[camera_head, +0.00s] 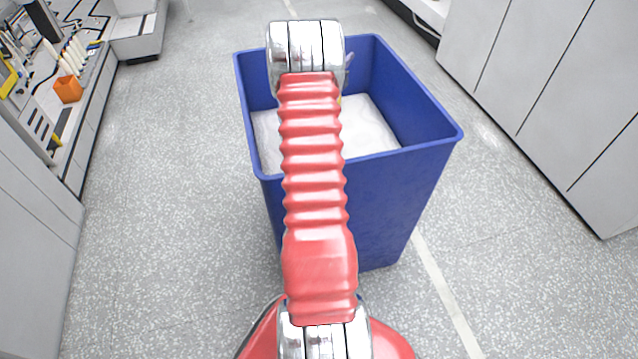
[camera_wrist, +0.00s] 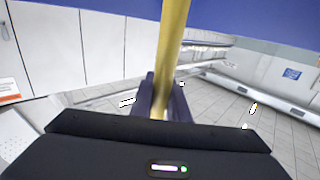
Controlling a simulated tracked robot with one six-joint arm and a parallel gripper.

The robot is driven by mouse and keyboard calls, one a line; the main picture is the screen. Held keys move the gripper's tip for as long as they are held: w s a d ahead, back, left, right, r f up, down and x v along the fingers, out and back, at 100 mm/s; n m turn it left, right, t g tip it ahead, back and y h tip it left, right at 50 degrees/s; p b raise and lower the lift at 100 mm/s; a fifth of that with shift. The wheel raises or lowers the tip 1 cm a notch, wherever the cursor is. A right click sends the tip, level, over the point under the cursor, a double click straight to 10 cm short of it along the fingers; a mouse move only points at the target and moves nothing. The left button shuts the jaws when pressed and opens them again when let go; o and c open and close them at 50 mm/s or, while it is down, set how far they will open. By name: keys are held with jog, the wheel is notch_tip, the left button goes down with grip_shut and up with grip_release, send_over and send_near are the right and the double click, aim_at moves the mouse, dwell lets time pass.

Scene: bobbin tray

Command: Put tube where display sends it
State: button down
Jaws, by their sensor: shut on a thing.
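My gripper (camera_wrist: 164,98) is shut on a yellow tube (camera_wrist: 172,45) in the wrist view. The tube stands up between the two dark fingers and runs out of the top of the picture. In the head view my red arm reaches out over a tall blue bin (camera_head: 420,130) and hides most of my gripper. The bin is open at the top and has a white surface (camera_head: 362,125) inside. A blue band, perhaps the bin, crosses the top of the wrist view (camera_wrist: 90,6). I cannot make out a readable display in either view.
A bench at the far left holds an orange container (camera_head: 67,90), several pale upright tubes (camera_head: 72,56) and a yellow-edged item (camera_head: 7,76). Grey cabinets (camera_head: 545,90) line the right side. The speckled floor (camera_head: 170,200) is clear on both sides of the bin.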

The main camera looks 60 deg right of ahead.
jog(key=c, duration=1.6)
grip_release()
jog(key=shift+a, duration=0.15)
jog(key=a, duration=1.3)
jog(key=shift+a, duration=0.25)
